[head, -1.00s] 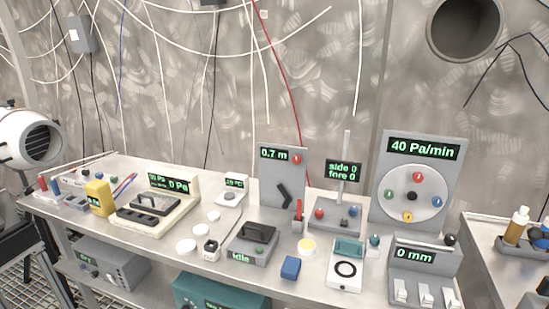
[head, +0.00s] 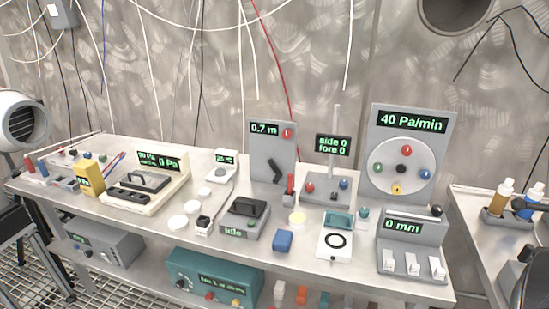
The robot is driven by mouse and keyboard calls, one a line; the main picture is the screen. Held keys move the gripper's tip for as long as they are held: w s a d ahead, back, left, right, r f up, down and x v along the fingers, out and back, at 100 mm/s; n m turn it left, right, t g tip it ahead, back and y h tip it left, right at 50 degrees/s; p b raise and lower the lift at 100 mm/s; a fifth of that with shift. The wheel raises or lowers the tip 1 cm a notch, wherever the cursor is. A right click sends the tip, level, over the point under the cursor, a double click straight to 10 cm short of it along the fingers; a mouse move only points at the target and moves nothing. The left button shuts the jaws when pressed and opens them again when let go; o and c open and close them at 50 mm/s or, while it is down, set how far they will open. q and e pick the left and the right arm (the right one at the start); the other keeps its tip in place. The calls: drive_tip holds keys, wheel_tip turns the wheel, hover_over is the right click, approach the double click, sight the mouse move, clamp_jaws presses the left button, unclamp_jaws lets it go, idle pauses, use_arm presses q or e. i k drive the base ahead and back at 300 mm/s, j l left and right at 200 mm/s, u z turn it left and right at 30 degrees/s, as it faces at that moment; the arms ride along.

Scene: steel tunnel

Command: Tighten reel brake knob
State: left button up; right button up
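A grey upright panel (head: 262,166) with a green "0.7 m" readout stands at the back middle of the bench. It carries a red round knob (head: 287,133) at its upper right and a black crank-like handle (head: 275,171) lower down. A small red upright lever (head: 290,184) stands at its right foot. No label shows which of these is the reel brake knob, and I cannot tell how tight any knob is. Neither of my grippers is in view, and nothing is seen touching the panel.
A "40 Pa/min" dial panel (head: 410,140) and a "0 mm" switch box (head: 413,243) stand to the right. An "idle" box (head: 240,218), a blue block (head: 282,241) and a white device (head: 335,245) lie in front. A bottle tray (head: 505,222) is on the right table.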

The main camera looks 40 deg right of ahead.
sight(287, 133)
drive_tip(key=j+z, duration=0.1)
drive_tip(key=z, duration=0.45)
drive_tip(key=i+j+z, duration=0.2)
drive_tip(key=j+z, duration=0.2)
drive_tip(key=j, duration=0.15)
drive_tip(key=i+j+z, duration=0.15)
drive_tip(key=j, duration=0.15)
drive_tip(key=k, duration=0.05)
